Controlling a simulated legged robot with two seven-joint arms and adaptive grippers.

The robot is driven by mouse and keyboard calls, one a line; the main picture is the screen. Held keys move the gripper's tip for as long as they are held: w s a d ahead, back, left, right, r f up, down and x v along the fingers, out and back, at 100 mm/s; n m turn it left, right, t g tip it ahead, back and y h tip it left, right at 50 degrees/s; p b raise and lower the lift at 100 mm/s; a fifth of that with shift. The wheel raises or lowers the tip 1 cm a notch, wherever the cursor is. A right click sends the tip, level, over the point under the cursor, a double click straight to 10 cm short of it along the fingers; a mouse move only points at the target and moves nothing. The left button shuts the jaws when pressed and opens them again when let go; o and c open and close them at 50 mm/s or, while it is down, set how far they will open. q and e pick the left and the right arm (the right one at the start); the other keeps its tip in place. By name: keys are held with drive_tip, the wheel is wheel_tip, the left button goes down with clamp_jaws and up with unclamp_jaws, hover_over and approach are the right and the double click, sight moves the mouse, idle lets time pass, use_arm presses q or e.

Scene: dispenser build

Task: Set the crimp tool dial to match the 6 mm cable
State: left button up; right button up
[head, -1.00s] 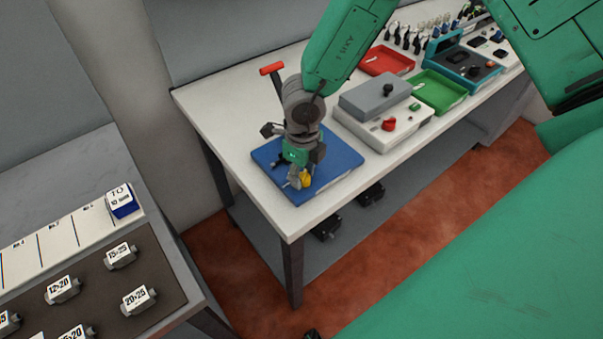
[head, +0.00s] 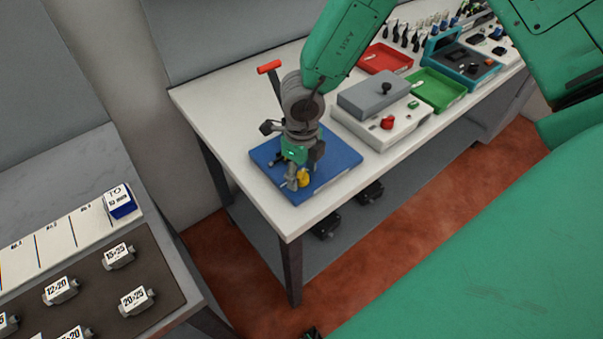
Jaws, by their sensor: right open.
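The crimp tool stands on a blue base plate (head: 335,172) near the left end of the white table. Its red-tipped lever (head: 269,67) sticks up at the back, and a yellow part (head: 304,178), perhaps the dial, shows low at the front. A green part (head: 294,153) shows between them. My right gripper (head: 297,165) is open, pointing down over the tool close to the yellow part, and hides much of it. I cannot tell whether it touches. The dial's marks are too small to read. I cannot pick out the 6 mm cable. My left gripper is not in view.
A grey-white box with a red knob (head: 388,123) stands right of the tool. Behind are a red tray (head: 386,58), a green tray (head: 437,91) and a teal case (head: 464,60). A side bench at left holds labelled blocks (head: 137,301) and a blue-white block (head: 119,204).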

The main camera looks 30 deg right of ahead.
sight(302, 172)
wheel_tip(302, 172, up, 11)
idle(0.3)
drive_tip(key=shift+r, duration=0.1)
drive_tip(key=shift+w, duration=0.1)
idle(0.3)
